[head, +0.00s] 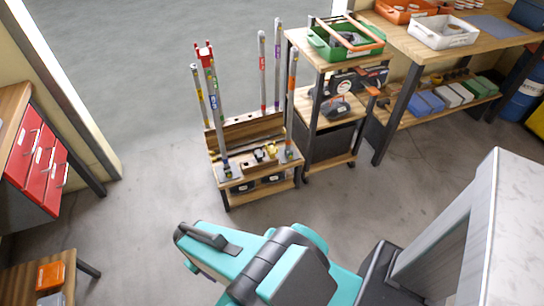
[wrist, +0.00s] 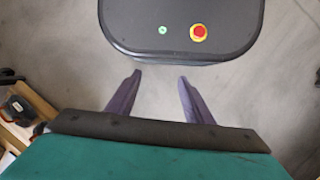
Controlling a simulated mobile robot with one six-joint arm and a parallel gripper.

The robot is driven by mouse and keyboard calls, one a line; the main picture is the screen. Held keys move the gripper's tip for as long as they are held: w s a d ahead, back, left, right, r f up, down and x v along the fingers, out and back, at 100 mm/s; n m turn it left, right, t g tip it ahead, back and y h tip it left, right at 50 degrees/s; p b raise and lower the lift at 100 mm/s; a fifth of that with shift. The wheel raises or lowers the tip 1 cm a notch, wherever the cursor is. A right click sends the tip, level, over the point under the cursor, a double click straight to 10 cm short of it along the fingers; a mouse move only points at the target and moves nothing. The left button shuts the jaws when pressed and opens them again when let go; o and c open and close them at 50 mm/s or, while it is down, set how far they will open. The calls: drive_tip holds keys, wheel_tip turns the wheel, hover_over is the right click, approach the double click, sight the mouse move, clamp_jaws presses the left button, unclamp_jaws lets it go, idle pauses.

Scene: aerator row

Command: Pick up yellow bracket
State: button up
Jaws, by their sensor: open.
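A small yellow thing (head: 271,151), likely the yellow bracket, sits on the low wooden rack (head: 229,159) in the middle of the head view. It is too small there to make out its shape. A dark part and a pale part lie close beside it. My gripper (wrist: 160,76) shows in the wrist view with its two purple fingers apart and nothing between them. It points over bare floor and the edge of my own dark base. The yellow thing is not in the wrist view, and my fingers cannot be made out in the head view.
Tall upright poles (head: 263,70) stand around the rack. A wooden cart with a green crate (head: 318,42) adjoins it on the right, with a workbench (head: 398,38) beyond. Red drawers (head: 42,150) stand at left. The grey floor (head: 140,205) before the rack is clear.

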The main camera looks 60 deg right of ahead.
drive_tip(key=w+d+f+m+t+h+b, duration=0.1)
drive_tip(key=w+d+f+m+t+b, duration=0.2)
drive_tip(key=w+d+f, duration=0.4)
drive_tip(key=w+d+f+t+h+b, duration=0.1)
drive_tip(key=w+d+f+t+b, duration=0.1)
drive_tip(key=w+d+b, duration=0.5)
drive_tip(key=w+d+f+m+t+h+b, duration=0.15)
drive_tip(key=d+b, duration=0.25)
drive_tip(key=d, duration=0.5)
drive_tip(key=w+d+f+m+t+h+b, duration=0.1)
drive_tip(key=d+t+h+b, duration=0.15)
drive_tip(key=d, duration=0.65)
drive_tip(key=t+h+b, duration=0.4)
drive_tip(key=t+b, duration=0.6)
drive_tip(key=b, duration=1)
approach(273, 156)
drive_tip(key=v, duration=0.4)
drive_tip(key=shift+a+r+m, duration=0.1)
drive_tip(key=shift+r+m, duration=0.05)
drive_tip(key=shift+m, duration=0.2)
drive_tip(key=shift+w, duration=0.1)
drive_tip(key=shift+b+x, duration=1.4)
drive_tip(key=shift+x, duration=2.9)
